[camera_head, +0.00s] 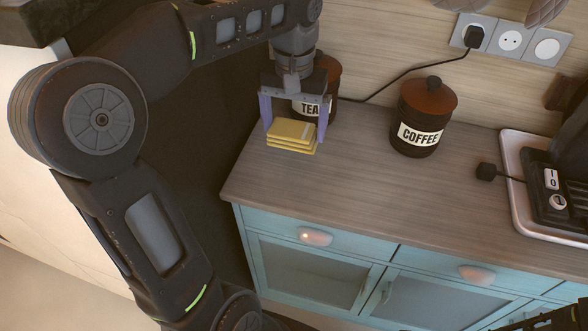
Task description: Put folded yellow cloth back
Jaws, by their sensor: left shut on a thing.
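The folded yellow cloth (291,146) is a small stack of flat layers near the left end of the wooden counter (330,185). My left gripper (295,131) comes down from above, with one purple-grey finger on each side of the cloth, and is shut on it. I cannot tell whether the cloth touches the counter or hangs just above it. My right gripper does not show.
A dark TEA canister (334,75) stands right behind my left gripper, partly hidden. A COFFEE canister (424,117) stands further right. A black appliance (560,190) on a pale tray is at the right. The counter's front middle is clear.

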